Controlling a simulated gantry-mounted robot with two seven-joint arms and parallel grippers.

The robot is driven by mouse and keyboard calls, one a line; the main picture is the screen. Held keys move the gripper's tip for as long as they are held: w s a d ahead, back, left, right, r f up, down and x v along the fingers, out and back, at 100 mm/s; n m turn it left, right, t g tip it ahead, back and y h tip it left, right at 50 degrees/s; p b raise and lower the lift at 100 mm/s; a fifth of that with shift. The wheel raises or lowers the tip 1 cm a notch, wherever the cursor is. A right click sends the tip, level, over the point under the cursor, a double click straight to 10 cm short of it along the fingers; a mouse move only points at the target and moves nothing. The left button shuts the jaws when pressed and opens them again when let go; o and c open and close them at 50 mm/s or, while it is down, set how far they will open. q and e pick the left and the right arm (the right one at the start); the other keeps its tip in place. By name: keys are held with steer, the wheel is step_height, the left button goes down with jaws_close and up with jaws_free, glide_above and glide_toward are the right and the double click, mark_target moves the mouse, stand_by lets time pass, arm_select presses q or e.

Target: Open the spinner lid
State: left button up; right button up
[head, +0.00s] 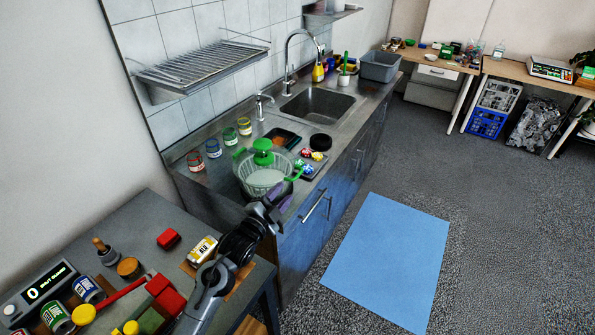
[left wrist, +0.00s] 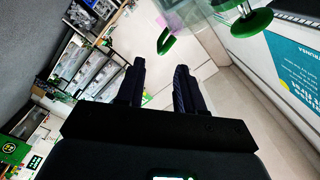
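The salad spinner (head: 264,181) is a clear, ribbed bowl on the counter left of the sink. A green knob (head: 263,145) stands above its top, and a green loop-shaped part (head: 298,173) shows at its right side. Whether the lid is seated or raised is hard to tell. My left gripper (head: 277,194) is at the near right side of the bowl, below the green loop. In the left wrist view its two dark fingers (left wrist: 159,82) are apart with nothing between them. The loop (left wrist: 165,40) lies beyond the fingertips, and the knob (left wrist: 251,20) is at upper right. My right gripper is out of view.
Several jars (head: 213,148) stand left and behind the spinner. A small tray of colourful items (head: 310,163) and a black round object (head: 320,142) are close at its right. The sink (head: 318,105) is farther back. A cluttered table (head: 140,215) is at the front left.

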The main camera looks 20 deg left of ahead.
mark_target(297, 175)
arm_select(q)
steer(key=w, duration=0.3)
steer(key=w+d+b, duration=0.1)
steer(key=w, duration=0.5)
steer(key=shift+w+d+r, duration=0.1)
steer(key=shift+w+d, duration=0.15)
jaws_close()
